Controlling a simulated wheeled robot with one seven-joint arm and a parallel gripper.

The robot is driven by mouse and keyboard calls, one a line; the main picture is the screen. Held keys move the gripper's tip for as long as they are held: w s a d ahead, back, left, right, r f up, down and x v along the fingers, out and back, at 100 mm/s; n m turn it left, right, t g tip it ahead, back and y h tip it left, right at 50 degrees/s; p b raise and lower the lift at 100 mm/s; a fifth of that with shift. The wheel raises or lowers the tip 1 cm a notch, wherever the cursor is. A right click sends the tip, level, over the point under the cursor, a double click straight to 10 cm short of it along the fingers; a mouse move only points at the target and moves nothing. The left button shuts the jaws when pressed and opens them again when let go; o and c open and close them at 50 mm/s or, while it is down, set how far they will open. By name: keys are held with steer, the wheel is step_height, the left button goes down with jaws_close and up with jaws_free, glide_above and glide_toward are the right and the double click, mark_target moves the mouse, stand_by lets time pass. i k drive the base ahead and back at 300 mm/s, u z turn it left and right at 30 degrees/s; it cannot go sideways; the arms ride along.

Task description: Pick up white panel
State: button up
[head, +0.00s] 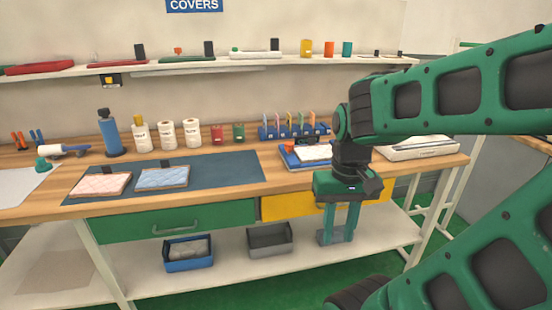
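A white panel (313,152) lies in a blue tray (291,160) on the workbench, right of centre; my arm hides its right part. A larger white slab (420,147) lies flat at the bench's right end, partly behind my arm. I cannot tell for certain which of the two is the named panel. My gripper (337,236) points down, with its two fingers apart and nothing visibly held. In the picture it overlaps the bench's front edge and yellow drawer, below and right of the blue tray.
A pink pad (100,184) and a blue pad (162,178) lie on a dark mat (228,170). A blue rack (289,131) stands behind the tray. White rolls (167,137) and a blue bottle (109,134) stand at the back. Bins (188,265) sit on the lower shelf.

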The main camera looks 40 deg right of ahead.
mark_target(312, 153)
steer(key=u, duration=1.7)
steer(key=k, duration=1.35)
steer(key=z, duration=2.4)
steer(key=i, duration=1)
steer(key=z, duration=0.05)
